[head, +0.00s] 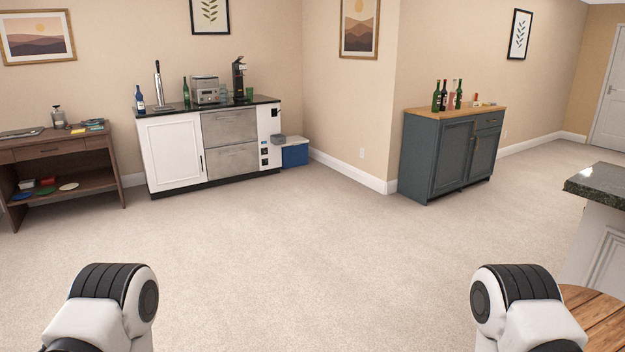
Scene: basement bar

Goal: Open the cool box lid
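A blue cool box (294,155) with a pale lid (294,141) sits on the floor in the far corner, just right of the white bar cabinet. The lid looks closed, and a small grey item (279,139) shows at its left end. The box is far from me across the carpet. Only parts of my two arms show at the bottom left and bottom right of the head view. Neither gripper is in the picture.
The white bar cabinet (171,153) carries bottles and machines. A brown desk (90,143) stands left, a dark blue cabinet (436,155) right. A stone-topped counter (602,184) and a wooden top (603,318) are near right. The carpet (310,240) between is clear.

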